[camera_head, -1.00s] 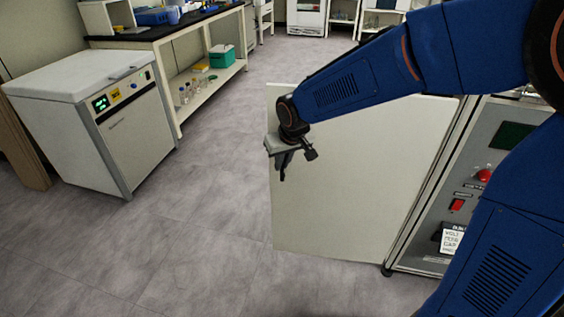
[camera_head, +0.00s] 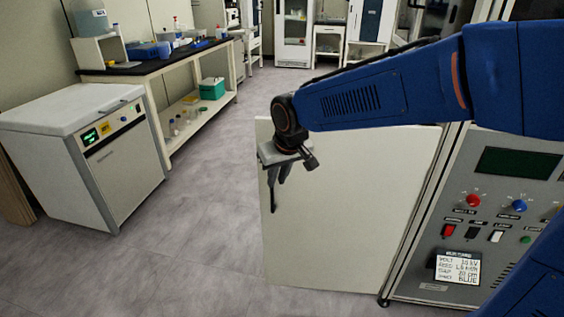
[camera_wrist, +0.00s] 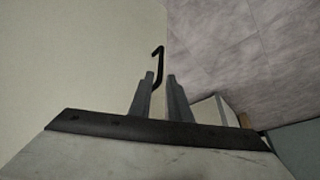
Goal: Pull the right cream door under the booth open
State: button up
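The cream door (camera_head: 350,215) stands swung out beside the grey control panel, its right edge close to the panel. In the wrist view the door (camera_wrist: 80,65) fills the left side. Its black bar handle (camera_head: 273,197) is near the free left edge; the handle (camera_wrist: 160,54) also shows beyond my fingertips. My gripper (camera_head: 279,175) is at that edge, pointing down. In the wrist view my gripper (camera_wrist: 161,76) has its two fingers apart, with the handle's lower end near the left finger. I cannot tell whether they touch.
The control panel (camera_head: 500,210) with knobs and switches stands at the right. A white chest unit (camera_head: 85,150) stands at the left, and a bench (camera_head: 150,65) with a lower shelf is behind it. Grey floor (camera_head: 205,210) is clear left of the door.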

jog(key=v, duration=0.8)
jog(key=s+d+f+m+h, duration=0.1)
jog(key=s+d, duration=0.4)
jog(key=d, duration=0.3)
jog(key=s+d+f+m, duration=0.1)
jog(key=s+d, duration=0.4)
jog(key=d, duration=0.3)
jog(key=s+d+f+m, duration=0.1)
jog(key=s+d+f, duration=0.2)
jog(key=s, duration=0.3)
jog(key=s+d+f+m, duration=0.1)
jog(key=s+d+f, duration=0.1)
jog(key=s+d, duration=0.3)
jog(key=shift+s+d+f+m+t+h, duration=0.3)
jog(key=shift+s+d+f+h, duration=0.1)
jog(key=shift+s, duration=0.3)
